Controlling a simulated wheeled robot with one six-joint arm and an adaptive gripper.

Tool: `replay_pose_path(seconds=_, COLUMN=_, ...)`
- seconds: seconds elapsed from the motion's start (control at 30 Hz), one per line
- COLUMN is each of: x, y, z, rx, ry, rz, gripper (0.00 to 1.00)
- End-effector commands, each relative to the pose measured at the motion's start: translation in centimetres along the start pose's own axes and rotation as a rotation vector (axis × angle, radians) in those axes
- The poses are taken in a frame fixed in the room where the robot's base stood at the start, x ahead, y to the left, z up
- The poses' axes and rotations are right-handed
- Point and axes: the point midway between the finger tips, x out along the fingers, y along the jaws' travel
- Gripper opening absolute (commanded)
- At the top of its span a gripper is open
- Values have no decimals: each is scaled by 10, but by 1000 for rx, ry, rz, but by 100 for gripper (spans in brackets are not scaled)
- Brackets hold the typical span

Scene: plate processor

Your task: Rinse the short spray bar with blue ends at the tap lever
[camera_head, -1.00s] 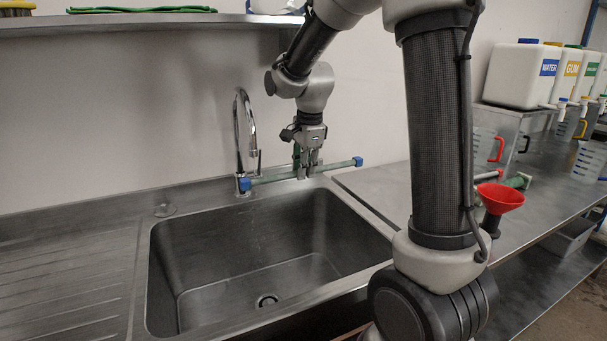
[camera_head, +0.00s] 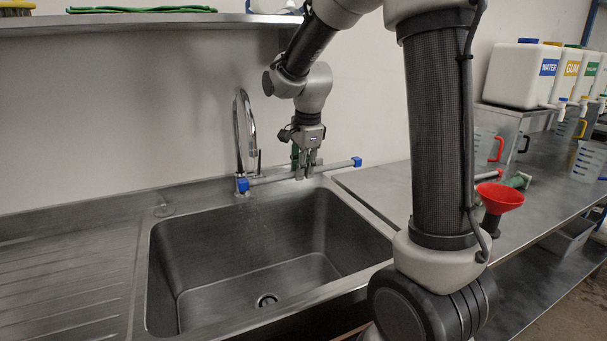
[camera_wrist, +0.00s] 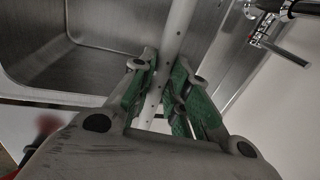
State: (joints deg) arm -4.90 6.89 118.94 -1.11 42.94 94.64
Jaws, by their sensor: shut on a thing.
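The short spray bar (camera_head: 276,178) is a thin grey tube with a blue cap at each end. My gripper (camera_head: 306,173) is shut on its middle and holds it level above the back of the sink. Its left end is in front of the base of the tap (camera_head: 240,130), and its right end reaches over the counter edge. The tap lever (camera_head: 259,162) stands just behind the bar. In the wrist view the bar (camera_wrist: 181,30) passes between the green finger pads (camera_wrist: 168,85), and tap metalwork shows at upper right. Faint droplets show below the bar's left part.
The steel sink basin (camera_head: 265,250) is empty, with a drain at its bottom. To the right are a red funnel (camera_head: 500,197), a green-stained piece (camera_head: 518,181), jugs and white containers (camera_head: 522,75). A shelf (camera_head: 150,24) hangs above. The left drainboard (camera_head: 70,270) is clear.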

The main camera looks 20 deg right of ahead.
Motion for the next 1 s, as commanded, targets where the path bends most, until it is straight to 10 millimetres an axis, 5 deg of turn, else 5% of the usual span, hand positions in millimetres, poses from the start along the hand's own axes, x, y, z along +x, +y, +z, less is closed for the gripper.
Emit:
replay_pose_path(seconds=0.43, x=0, y=-1, z=-8, rx=0, ry=0, rz=0, gripper=0)
replay_pose_path(seconds=1.0, x=-9, y=44, z=-28, rx=2, ry=1, rz=-1, gripper=0)
